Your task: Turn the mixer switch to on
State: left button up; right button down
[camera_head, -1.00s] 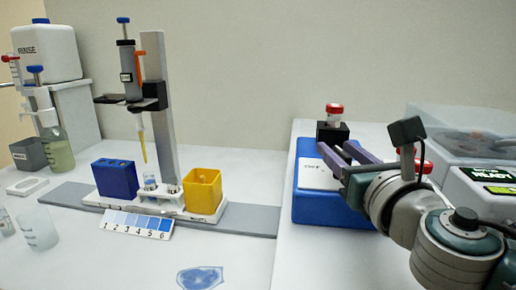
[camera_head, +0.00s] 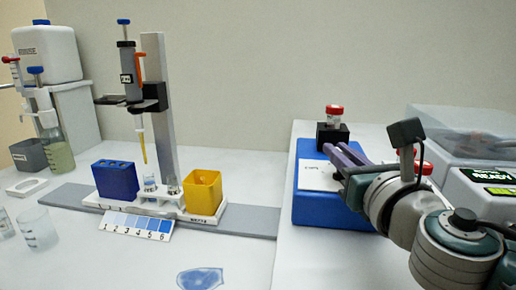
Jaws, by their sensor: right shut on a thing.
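The mixer (camera_head: 309,200) is a blue box at the right of the bench, with a white label plate on its top. A black holder (camera_head: 333,133) at its back carries a clear vial with a red cap (camera_head: 334,110). My right gripper (camera_head: 334,160) reaches in from the right, low over the mixer's top. Its purple-grey fingers are closed together on the mixer switch, which they hide, so I cannot see which way it is set. My left gripper is not in view.
A pipette stand (camera_head: 157,110) with a blue rack (camera_head: 115,180) and a yellow box (camera_head: 203,190) stands left of the mixer. A clear lidded box (camera_head: 455,125) and a device reading READY (camera_head: 485,190) are at the right, close to my right arm.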

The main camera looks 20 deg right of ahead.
jog(key=shift+m+h, duration=0.3)
jog(key=shift+h, duration=0.2)
jog(key=m+g+h+p, duration=0.1)
jog(key=m+h, duration=0.1)
jog(key=h, duration=0.1)
jog(key=shift+m+g+h, duration=0.3)
jog(key=shift+g+h, duration=0.1)
jog(key=shift+s+d+m+g+h+b, duration=0.15)
jog(key=shift+m+g+h+b, duration=0.4)
jog(key=shift+m+g+h, duration=1.55)
jog(key=shift+h, duration=0.4)
jog(key=c, duration=0.9)
grip_release()
